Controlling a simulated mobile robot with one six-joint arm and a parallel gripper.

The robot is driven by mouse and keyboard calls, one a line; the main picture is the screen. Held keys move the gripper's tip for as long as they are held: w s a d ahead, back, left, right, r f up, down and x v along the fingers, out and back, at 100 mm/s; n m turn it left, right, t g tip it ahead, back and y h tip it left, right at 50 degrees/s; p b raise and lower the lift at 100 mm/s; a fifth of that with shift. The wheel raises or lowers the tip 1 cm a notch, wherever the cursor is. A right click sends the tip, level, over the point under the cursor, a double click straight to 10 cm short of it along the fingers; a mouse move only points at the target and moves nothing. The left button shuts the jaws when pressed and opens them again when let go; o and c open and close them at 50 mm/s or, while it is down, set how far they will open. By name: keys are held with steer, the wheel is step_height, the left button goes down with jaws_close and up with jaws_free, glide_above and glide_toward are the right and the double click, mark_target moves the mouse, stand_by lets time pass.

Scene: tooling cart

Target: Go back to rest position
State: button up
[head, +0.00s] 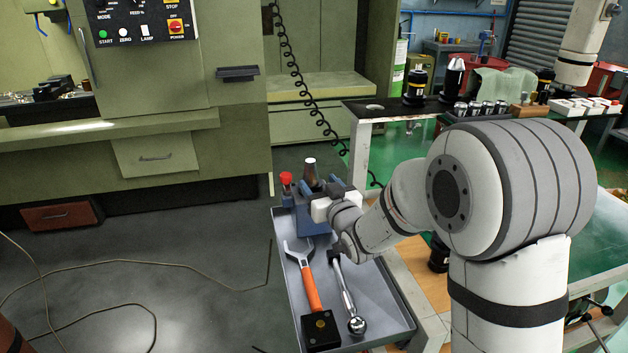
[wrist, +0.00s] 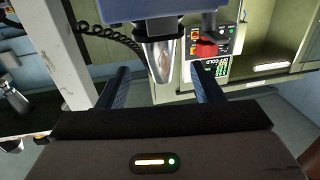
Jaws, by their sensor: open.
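My gripper (head: 320,189) is at the far end of the grey tray in the head view, close by a blue fixture (head: 312,222) that holds an upright metal taper (head: 310,172). In the wrist view my gripper (wrist: 160,72) has its two dark fingers spread wide. The silver taper (wrist: 161,58) shows between the fingertips with a gap on both sides. The wrist picture looks upside down, with the blue fixture (wrist: 150,9) along its top. Nothing is held.
The grey tray (head: 380,300) holds an orange-handled wrench (head: 309,285), a ratchet (head: 347,295) and a black block (head: 320,331). A red-topped piece (head: 286,180) stands beside the taper. A green machine (head: 170,80) stands behind left. A bench (head: 390,110) with tool holders is behind right.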

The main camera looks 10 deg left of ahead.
steer(key=shift+s+d, duration=0.35)
steer(key=shift+s, duration=0.05)
steer(key=s+d+r+m+g+h+p, duration=0.15)
steer(key=s+d+h, duration=0.25)
steer(key=d, duration=0.5)
steer(key=s+d+m+g+h+p, duration=0.1)
steer(key=s+d+m+g+h, duration=0.2)
steer(key=d, duration=0.6)
steer(key=s+d+m+g+h+p, duration=0.1)
steer(key=s+d+g, duration=0.3)
steer(key=s, duration=0.7)
steer(key=s+d+m+g+h+p, duration=0.1)
steer(key=s+d, duration=0.5)
steer(key=s, duration=0.6)
steer(key=g+h, duration=0.1)
steer(key=g, duration=0.1)
steer(key=shift+s+g+p, duration=0.2)
steer(key=shift+g+p, duration=0.15)
steer(key=shift+r, duration=0.1)
steer(key=shift+c, duration=0.2)
